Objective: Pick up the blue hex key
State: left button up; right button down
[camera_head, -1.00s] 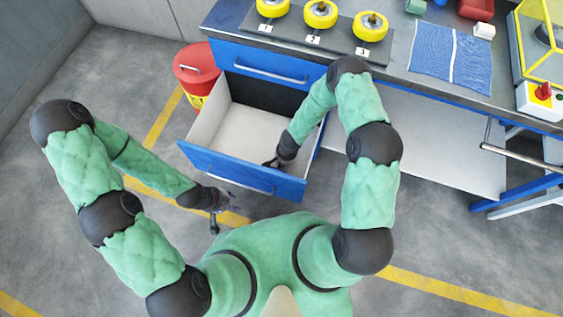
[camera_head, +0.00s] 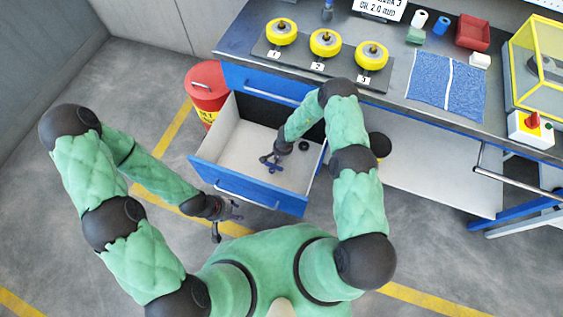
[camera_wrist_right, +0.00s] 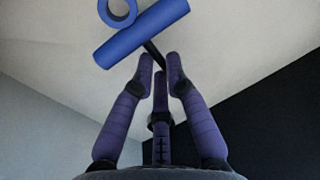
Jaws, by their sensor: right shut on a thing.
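The blue hex key shows in the right wrist view as a thick blue bar handle (camera_wrist_right: 140,34) with a blue ring beside it and a dark shaft. My right gripper (camera_wrist_right: 160,66) is shut on that shaft, its fingertips just below the handle. In the head view, my right gripper (camera_head: 274,161) is inside the open drawer, with the hex key (camera_head: 271,169) small and partly covered by the fingers. My left gripper (camera_head: 227,220) is open and empty, outside the drawer over the floor to its lower left.
The drawer (camera_head: 245,190) is pulled out under the bench; its right wall is close to my right arm. A black round piece (camera_head: 304,146) lies in it. A red bin (camera_head: 207,85) stands at its left.

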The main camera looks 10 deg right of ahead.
jog(key=w, duration=0.7)
jog(key=shift+w+a+f+b, duration=0.1)
jog(key=shift+w+a+b, duration=0.1)
jog(key=shift+a+b, duration=0.1)
jog(key=shift+w+a, duration=0.1)
jog(key=shift+w, duration=0.75)
jog(key=shift+s, duration=0.1)
